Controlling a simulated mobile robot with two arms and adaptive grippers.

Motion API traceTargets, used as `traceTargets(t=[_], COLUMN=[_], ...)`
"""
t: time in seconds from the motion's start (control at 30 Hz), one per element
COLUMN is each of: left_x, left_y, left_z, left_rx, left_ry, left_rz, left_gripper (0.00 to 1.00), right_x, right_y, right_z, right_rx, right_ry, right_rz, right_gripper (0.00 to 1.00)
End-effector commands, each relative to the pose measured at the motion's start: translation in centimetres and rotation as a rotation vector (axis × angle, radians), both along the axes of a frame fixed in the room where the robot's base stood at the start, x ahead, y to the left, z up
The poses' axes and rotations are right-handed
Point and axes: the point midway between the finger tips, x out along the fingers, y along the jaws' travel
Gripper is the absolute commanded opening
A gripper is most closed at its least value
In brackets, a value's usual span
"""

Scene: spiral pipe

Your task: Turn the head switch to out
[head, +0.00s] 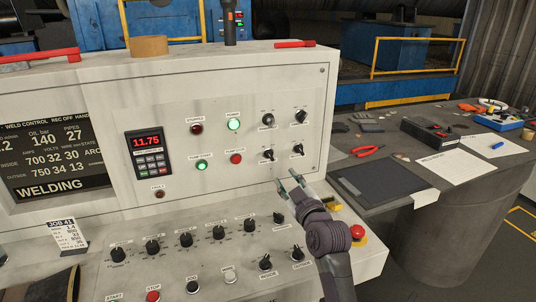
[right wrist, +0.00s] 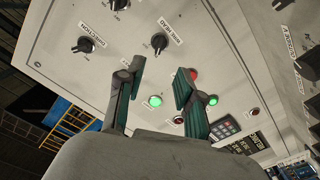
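A black rotary knob (head: 268,155) sits in the lower row of switches on the right of the upright panel. It also shows in the right wrist view (right wrist: 160,42), beyond the fingertips; its small label seems to end in HEAD, but I cannot read it surely. Its pointer's setting is too small to tell. My right gripper (head: 290,182) is open and empty, below and right of this knob in the head view and apart from it. In the right wrist view its two fingers (right wrist: 158,68) stand apart with panel between them. My left gripper is not in view.
Another knob (head: 298,150) sits close on the right, with two more above. A dark table (head: 425,145) stands at right.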

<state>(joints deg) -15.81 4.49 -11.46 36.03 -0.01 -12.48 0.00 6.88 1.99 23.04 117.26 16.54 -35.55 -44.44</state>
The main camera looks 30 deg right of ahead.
Motion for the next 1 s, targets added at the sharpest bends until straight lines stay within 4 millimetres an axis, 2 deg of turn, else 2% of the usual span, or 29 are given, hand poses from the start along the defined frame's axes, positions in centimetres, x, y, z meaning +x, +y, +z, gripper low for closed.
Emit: traceTargets(t=[0.2,0.3,0.47,0.6,0.73,1.0], left_x=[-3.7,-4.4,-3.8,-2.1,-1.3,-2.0], left_y=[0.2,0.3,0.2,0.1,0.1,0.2], left_z=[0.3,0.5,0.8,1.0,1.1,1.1], left_rx=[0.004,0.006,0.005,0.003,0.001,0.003], left_ry=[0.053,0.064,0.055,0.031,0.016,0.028], left_rz=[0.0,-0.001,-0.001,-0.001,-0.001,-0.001], left_gripper=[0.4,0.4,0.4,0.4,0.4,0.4], right_x=[3.7,5.9,9.1,11.1,12.2,12.8], right_y=[-0.9,-1.4,-2.1,-2.6,-2.9,-3.0], right_z=[0.2,0.2,0.2,0.1,0.0,0.0], right_rx=[0.003,0.002,0.003,0.001,0.001,0.0], right_ry=[0.0,0.001,0.0,0.0,0.002,0.001], right_rz=[0.001,0.0,0.001,0.001,0.001,0.0], right_gripper=[0.36,0.36,0.36,0.36,0.36,0.36])
